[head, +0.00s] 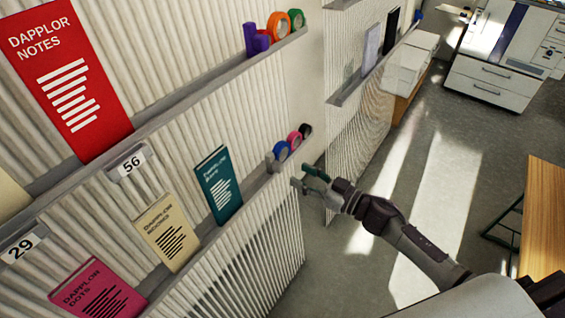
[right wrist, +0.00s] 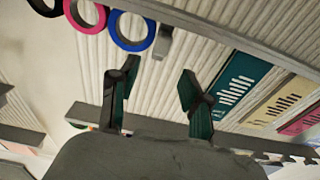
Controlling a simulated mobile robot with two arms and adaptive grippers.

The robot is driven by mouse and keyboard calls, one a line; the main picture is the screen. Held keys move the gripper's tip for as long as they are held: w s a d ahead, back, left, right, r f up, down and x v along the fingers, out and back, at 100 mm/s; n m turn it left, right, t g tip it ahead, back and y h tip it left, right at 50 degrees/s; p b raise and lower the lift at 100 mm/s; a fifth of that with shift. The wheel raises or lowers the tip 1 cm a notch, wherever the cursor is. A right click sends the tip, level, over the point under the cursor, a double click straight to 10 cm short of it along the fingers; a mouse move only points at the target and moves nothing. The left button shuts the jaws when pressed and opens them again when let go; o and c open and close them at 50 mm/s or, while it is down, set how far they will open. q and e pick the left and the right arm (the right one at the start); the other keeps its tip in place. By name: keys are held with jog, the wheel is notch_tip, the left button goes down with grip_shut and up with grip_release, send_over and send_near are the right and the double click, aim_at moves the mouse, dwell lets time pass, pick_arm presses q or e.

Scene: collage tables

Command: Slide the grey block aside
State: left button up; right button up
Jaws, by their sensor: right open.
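The small grey block (head: 271,162) stands on the lower shelf (head: 247,196), just left of a blue tape roll (head: 281,151). In the right wrist view the grey block (right wrist: 163,42) shows beside the blue ring (right wrist: 131,31), ahead of the gap between my fingers. My right gripper (head: 299,175) is open and empty, in front of the right end of that shelf and apart from the block. Its two green-padded fingers spread wide in the right wrist view (right wrist: 157,80). My left gripper is out of view.
A pink tape roll (head: 294,141) and a black one (head: 305,131) stand right of the blue roll. A teal book (head: 217,184) and a cream book (head: 168,232) stand to the left. The upper shelf (head: 200,92) holds a purple item (head: 256,40) and more tape rolls.

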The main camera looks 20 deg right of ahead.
aim_at(282, 165)
jog(key=x, duration=0.7)
jog(key=shift+p, duration=0.3)
grip_shut()
